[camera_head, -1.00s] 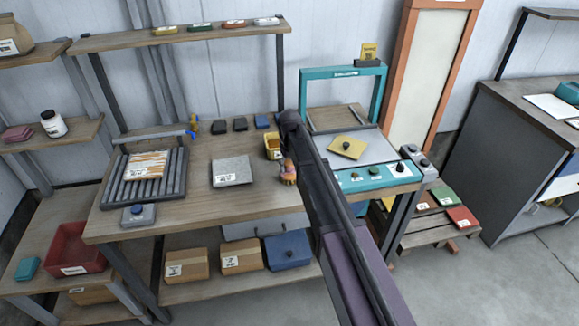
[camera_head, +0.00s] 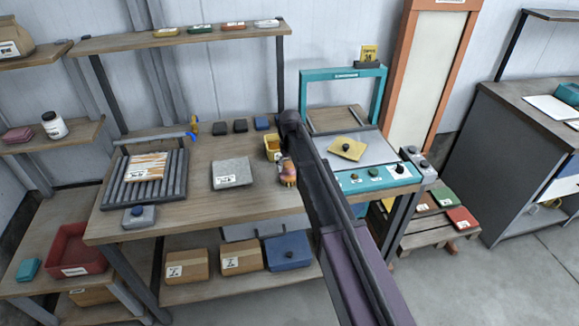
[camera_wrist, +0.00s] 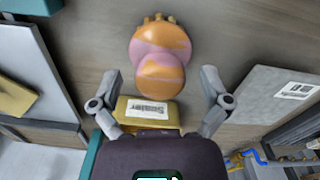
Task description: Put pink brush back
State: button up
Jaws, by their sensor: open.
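A rounded orange and pink object (camera_wrist: 160,55) with stubby tips at one end lies on the wooden bench in the wrist view. It looks like the pink brush, though its kind is not certain. In the head view it shows (camera_head: 288,175) just left of my arm. A yellow box labelled "Sealer" (camera_wrist: 146,110) is close beside it and also shows in the head view (camera_head: 271,142). My gripper (camera_wrist: 156,80) is open and empty, its fingers spread to either side in the wrist view, with the orange and pink object between and beyond them. In the head view my arm hides the gripper.
A grey labelled slab (camera_head: 232,172) lies left on the bench. The teal-framed station (camera_head: 376,177) with a yellow pad (camera_head: 347,149) is to the right. A roller rack (camera_head: 118,182) is at the left. Small dark blocks (camera_head: 240,125) line the back. Bare wood surrounds the slab.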

notch_tip(320, 180, up, 12)
jog(key=p, duration=1.1)
jog(key=shift+f, duration=0.25)
dwell(0.4)
jog(key=s+d+m, duration=0.5)
jog(key=s+d, duration=1.7)
jog(key=s, duration=0.3)
jog(key=shift+s+d+m, duration=0.2)
jog(key=shift+d+m, duration=0.1)
jog(key=shift+m, duration=0.1)
